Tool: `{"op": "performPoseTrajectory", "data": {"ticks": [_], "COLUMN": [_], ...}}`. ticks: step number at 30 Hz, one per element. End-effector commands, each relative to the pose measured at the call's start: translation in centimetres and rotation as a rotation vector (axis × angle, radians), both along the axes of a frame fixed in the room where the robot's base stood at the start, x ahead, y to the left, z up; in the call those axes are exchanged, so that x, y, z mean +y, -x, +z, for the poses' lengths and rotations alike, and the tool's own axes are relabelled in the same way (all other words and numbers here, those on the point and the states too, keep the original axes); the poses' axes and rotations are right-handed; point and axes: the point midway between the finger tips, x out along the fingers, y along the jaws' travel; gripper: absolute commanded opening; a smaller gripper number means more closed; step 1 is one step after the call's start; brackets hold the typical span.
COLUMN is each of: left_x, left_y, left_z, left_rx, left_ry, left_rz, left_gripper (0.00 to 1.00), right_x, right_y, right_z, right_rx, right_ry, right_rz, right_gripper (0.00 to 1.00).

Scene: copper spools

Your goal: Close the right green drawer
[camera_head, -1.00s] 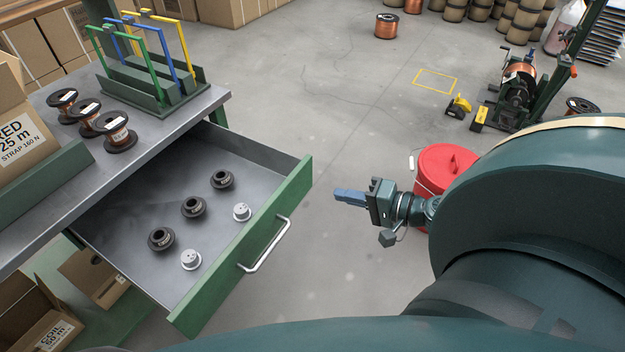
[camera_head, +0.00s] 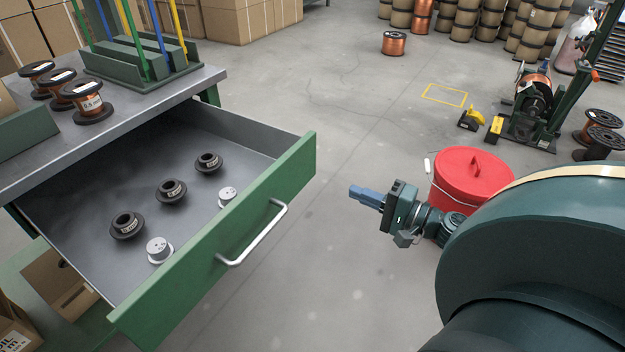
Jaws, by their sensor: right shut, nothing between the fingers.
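The green drawer (camera_head: 225,243) is pulled well out from under the grey workbench (camera_head: 150,118) at the left. Its front is green with a silver bar handle (camera_head: 256,236). Inside lie several small black spools (camera_head: 171,191) and two light grey flanged pieces (camera_head: 158,250). My right gripper (camera_head: 363,195) is shut and empty, with blue fingers pointing left toward the drawer front. It hangs over the floor to the right of the handle, clearly apart from it. My left gripper is not in view.
A red lidded bin (camera_head: 468,180) stands just behind my right wrist. Copper spools (camera_head: 88,103) and a green rack (camera_head: 140,65) stand on the bench. Cardboard boxes (camera_head: 58,282) lie below the drawer. The floor between drawer and gripper is clear.

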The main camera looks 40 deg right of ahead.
Motion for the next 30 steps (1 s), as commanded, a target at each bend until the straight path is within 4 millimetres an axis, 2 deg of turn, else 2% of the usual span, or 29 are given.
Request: {"op": "performPoseTrajectory", "data": {"ticks": [9,15,21,30], "left_x": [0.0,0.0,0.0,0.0], "left_y": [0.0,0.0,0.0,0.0], "left_z": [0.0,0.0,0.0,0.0], "left_rx": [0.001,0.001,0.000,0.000], "left_ry": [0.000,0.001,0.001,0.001], "left_rz": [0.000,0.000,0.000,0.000], "left_gripper": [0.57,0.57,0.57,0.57], "right_x": [2.6,3.9,4.6,4.7], "right_y": [-6.3,-9.5,-11.0,-11.2], "right_z": [0.2,0.1,0.1,0.1], "right_rx": [-0.003,-0.001,-0.001,0.001], "right_ry": [0.002,0.002,0.002,0.001], "right_rz": [0.003,0.000,0.000,0.001], "right_gripper": [0.00,0.00,0.00,0.00]}}
